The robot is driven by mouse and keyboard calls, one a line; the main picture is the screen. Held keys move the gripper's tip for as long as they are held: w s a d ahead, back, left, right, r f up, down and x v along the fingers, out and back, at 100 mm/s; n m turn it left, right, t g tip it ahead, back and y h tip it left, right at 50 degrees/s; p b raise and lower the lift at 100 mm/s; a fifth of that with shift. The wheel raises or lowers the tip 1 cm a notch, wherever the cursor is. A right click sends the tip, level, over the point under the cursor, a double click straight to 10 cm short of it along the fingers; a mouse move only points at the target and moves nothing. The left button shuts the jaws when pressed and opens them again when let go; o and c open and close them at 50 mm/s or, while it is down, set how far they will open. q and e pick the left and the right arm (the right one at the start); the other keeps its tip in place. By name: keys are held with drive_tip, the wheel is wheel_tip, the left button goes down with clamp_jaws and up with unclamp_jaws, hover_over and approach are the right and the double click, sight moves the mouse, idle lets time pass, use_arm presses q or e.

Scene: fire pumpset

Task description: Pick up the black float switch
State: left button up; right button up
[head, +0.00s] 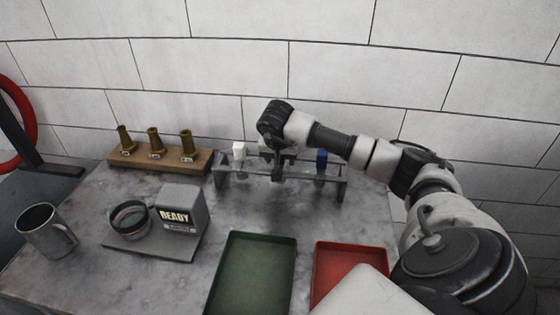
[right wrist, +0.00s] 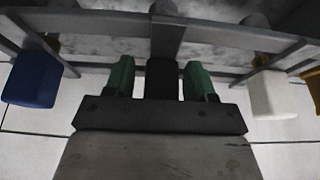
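The black float switch (right wrist: 163,78) hangs in the rack (head: 240,182), between the blue and white ones. In the right wrist view my right gripper (right wrist: 162,82) has its two green fingers on either side of the black switch. A narrow gap shows between the fingers and the switch, so the gripper looks open around it. In the head view my right gripper (head: 278,160) is over the middle of the rack and mostly hides the black switch. My left gripper is not in view.
A white switch (head: 238,151) and a blue switch (head: 321,158) stand beside it in the rack. A green tray (head: 252,236) and a red tray (head: 350,245) lie in front.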

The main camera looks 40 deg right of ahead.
drive_tip(key=c, duration=0.9)
wheel_tip(320, 180, up, 10)
drive_tip(key=shift+f, duration=0.1)
drive_tip(key=shift+r, duration=0.6)
wheel_tip(320, 180, up, 8)
drive_tip(key=p, duration=0.7)
drive_tip(key=shift+f, duration=0.2)
drive_tip(key=shift+f, duration=0.1)
